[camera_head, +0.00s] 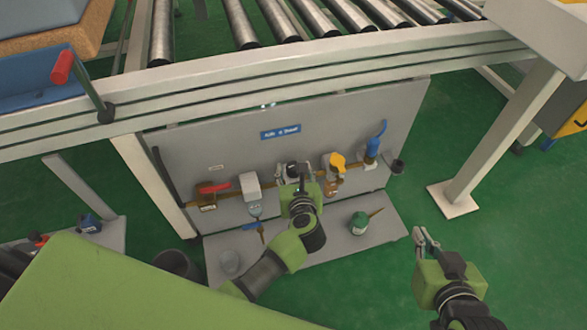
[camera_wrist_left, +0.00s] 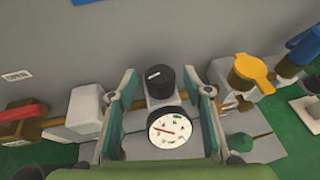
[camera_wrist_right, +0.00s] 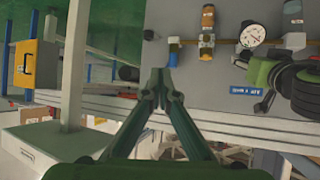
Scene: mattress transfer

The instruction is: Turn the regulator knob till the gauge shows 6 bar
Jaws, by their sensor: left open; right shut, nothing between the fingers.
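The black regulator knob (camera_wrist_left: 160,80) sits above the round white gauge (camera_wrist_left: 168,129) in the left wrist view. A white mark on the knob points left. The gauge needle points to the left side of the dial, but its figures are too small to read. My left gripper (camera_head: 289,172) is open, with one finger on each side of the knob and gaps showing. In the head view it largely hides the gauge. The gauge (camera_wrist_right: 252,35) also shows in the right wrist view. My right gripper (camera_head: 424,238) is shut and empty, right of the panel over the floor.
Along the pipe are a red-handled valve (camera_head: 213,188), a white box (camera_head: 250,186), a yellow-handled valve (camera_head: 334,162) and a blue-handled valve (camera_head: 376,140). A green container (camera_head: 359,223) stands on the lower shelf (camera_head: 330,246). The conveyor frame (camera_head: 300,68) runs above the panel.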

